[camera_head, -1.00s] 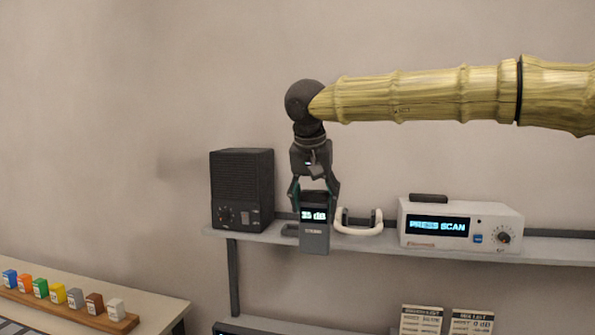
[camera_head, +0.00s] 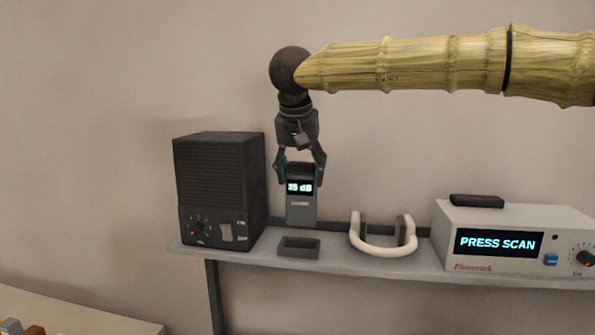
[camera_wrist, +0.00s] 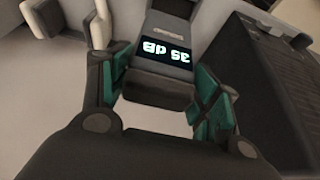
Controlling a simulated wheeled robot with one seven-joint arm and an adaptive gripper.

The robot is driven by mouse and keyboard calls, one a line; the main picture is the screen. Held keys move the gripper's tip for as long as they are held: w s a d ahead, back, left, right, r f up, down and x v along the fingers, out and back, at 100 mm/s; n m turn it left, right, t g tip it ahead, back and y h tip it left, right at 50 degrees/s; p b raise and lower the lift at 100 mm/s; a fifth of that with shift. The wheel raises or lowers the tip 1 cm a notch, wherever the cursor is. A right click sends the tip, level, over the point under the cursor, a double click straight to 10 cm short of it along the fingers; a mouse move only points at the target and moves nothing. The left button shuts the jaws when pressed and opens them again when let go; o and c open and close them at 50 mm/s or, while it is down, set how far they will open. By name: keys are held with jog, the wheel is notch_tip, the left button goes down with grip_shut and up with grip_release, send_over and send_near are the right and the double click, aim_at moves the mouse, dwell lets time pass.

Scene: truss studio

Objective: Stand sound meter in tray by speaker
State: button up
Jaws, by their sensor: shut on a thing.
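The sound meter (camera_head: 301,208) is a grey upright handset with a lit screen reading 35 dB. My gripper (camera_head: 300,172) is shut on its upper part and holds it upright. In the wrist view, the meter (camera_wrist: 160,70) sits between the green finger pads of my gripper (camera_wrist: 160,95). The small dark tray (camera_head: 298,248) lies on the shelf, and the meter appears above and slightly behind it, apart from it. The black speaker (camera_head: 220,185) stands on the shelf left of the tray; it also shows at right in the wrist view (camera_wrist: 262,85).
A white scanner box (camera_head: 500,240) reading PRESS SCAN is farther right. The wall is close behind. A table (camera_head: 80,312) shows at lower left.

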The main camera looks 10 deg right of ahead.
aim_at(299, 193)
jog(key=shift+s+f, duration=0.1)
jog(key=shift+s, duration=0.3)
jog(key=shift+s+f+b, duration=0.15)
jog(key=shift+s+b, duration=0.05)
jog(key=shift+b, duration=0.3)
jog(key=f, duration=0.1)
jog(key=w+f+b, duration=0.1)
jog(key=f+b, duration=0.1)
jog(key=shift+w+a, duration=0.25)
jog(key=shift+w, duration=0.1)
jog(key=shift+s+d+f+b, duration=0.15)
jog(key=shift+s+f+b, duration=0.3)
jog(key=shift+b, duration=0.45)
jog(key=shift+s+f+b, duration=0.1)
jog(key=shift+f+b, duration=0.05)
jog(key=shift+b, duration=0.15)
jog(key=shift+w+f+b, duration=0.3)
jog(key=shift+f+b, duration=0.05)
jog(key=shift+f, duration=0.1)
jog(key=shift+s+r, duration=0.1)
jog(key=shift+s, duration=0.1)
jog(key=shift+s+p, duration=0.15)
jog(key=shift+p, duration=0.6)
